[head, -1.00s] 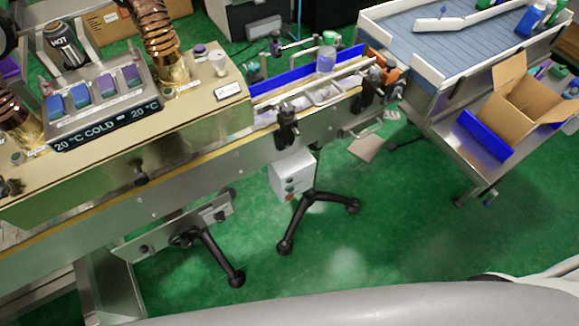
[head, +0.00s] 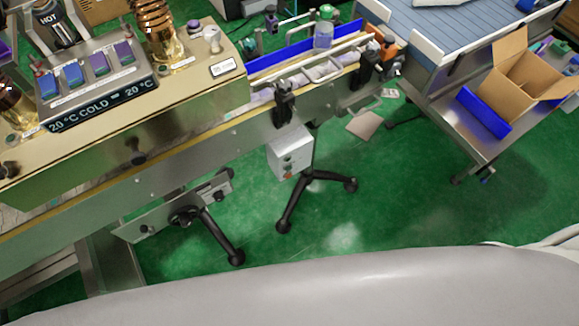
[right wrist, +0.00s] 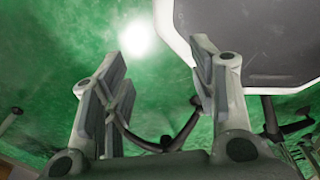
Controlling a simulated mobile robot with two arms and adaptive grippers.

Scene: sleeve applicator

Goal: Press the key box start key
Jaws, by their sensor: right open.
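The key box (head: 290,152) is a small pale grey box below the edge of the conveyor machine, above a black-legged stand. Neither gripper shows in the head view, so my left gripper is out of sight.
The conveyor machine (head: 120,165) runs along the left, with a bottle (head: 323,36) on its belt. A side table (head: 480,150) with an open cardboard box (head: 518,82) and a blue bin (head: 483,112) stands at the right. Green floor (head: 400,200) between them is mostly clear.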

